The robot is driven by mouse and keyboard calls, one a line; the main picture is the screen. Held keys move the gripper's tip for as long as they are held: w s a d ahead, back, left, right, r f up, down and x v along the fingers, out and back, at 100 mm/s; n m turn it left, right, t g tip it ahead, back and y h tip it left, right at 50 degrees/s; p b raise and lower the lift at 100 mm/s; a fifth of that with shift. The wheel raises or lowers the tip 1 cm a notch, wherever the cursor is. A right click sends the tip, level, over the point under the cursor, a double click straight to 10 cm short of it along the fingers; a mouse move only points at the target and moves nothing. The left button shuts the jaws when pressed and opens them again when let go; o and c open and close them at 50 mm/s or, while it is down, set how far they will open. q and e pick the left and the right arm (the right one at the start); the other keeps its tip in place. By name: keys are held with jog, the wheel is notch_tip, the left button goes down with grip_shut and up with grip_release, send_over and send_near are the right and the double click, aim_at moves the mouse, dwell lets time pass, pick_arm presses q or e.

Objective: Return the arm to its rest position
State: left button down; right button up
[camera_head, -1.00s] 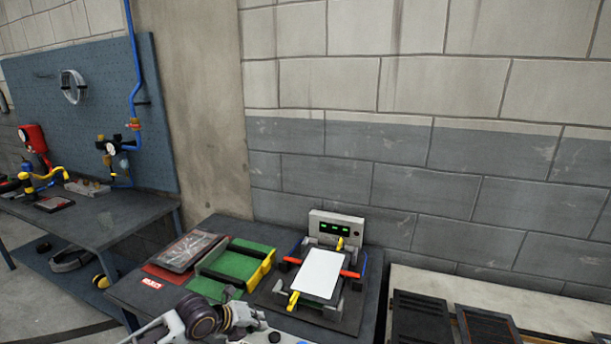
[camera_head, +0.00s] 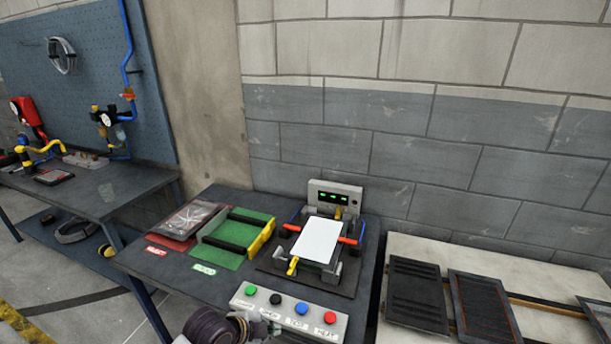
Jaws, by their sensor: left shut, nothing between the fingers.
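My left arm (camera_head: 210,326) shows at the bottom edge, in front of the dark bench (camera_head: 190,268). Its gripper (camera_head: 262,328) is shut and empty, beside the button box (camera_head: 290,311) and partly covering its lower left labels. Most of the arm is cut off by the frame. My right gripper is not in view.
A fixture holding a white plate (camera_head: 317,240) stands on the bench below a grey panel with green displays (camera_head: 334,197). A green tray (camera_head: 238,229) and a red tray (camera_head: 180,222) lie left of it. Dark slatted panels (camera_head: 418,293) lie on a pale surface at right.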

pick_arm(q)
jog(key=s+a+f+n+g+y, duration=0.2)
jog(key=s+a+n+y, duration=0.2)
jog(key=s+a+n, duration=0.95)
jog(key=s+f+n+g, duration=0.2)
jog(key=s+f+n, duration=0.1)
jog(key=f, duration=3.1)
jog(key=s+a+f, duration=0.3)
jog(key=s+f, duration=1.6)
jog(key=s, duration=0.3)
jog(key=shift+s+f+m+g+y, duration=0.15)
jog(key=shift+f+m+g+y, duration=0.15)
jog(key=shift+f+m+g, duration=0.1)
dwell(0.6)
